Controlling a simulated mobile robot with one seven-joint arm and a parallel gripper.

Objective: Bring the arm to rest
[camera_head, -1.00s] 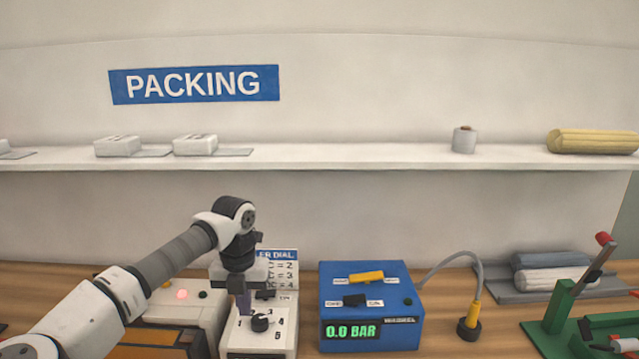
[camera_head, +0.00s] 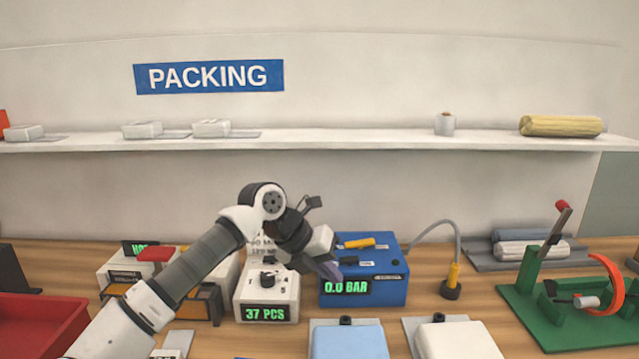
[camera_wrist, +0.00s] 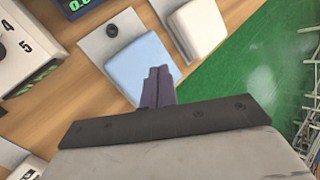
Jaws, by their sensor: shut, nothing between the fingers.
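My gripper (camera_head: 330,271) is in front of the blue pressure box (camera_head: 362,293), above the wooden bench. Its dark purple fingers are together with nothing between them, as the wrist view also shows (camera_wrist: 158,75). My arm reaches up from the lower left and bends down to the right at the wrist. The gripper hides part of the blue box's left front. The box's display reads 0.0 BAR. The white dial box (camera_head: 268,291) is just left of the gripper and its display reads 37 PCS.
A light blue pad (camera_head: 348,342) and a white pad (camera_head: 458,341) lie at the bench's front. A green stand (camera_head: 525,312) with an orange ring is at right. A red tray (camera_head: 40,320) is at left. A shelf (camera_head: 330,139) runs along the wall.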

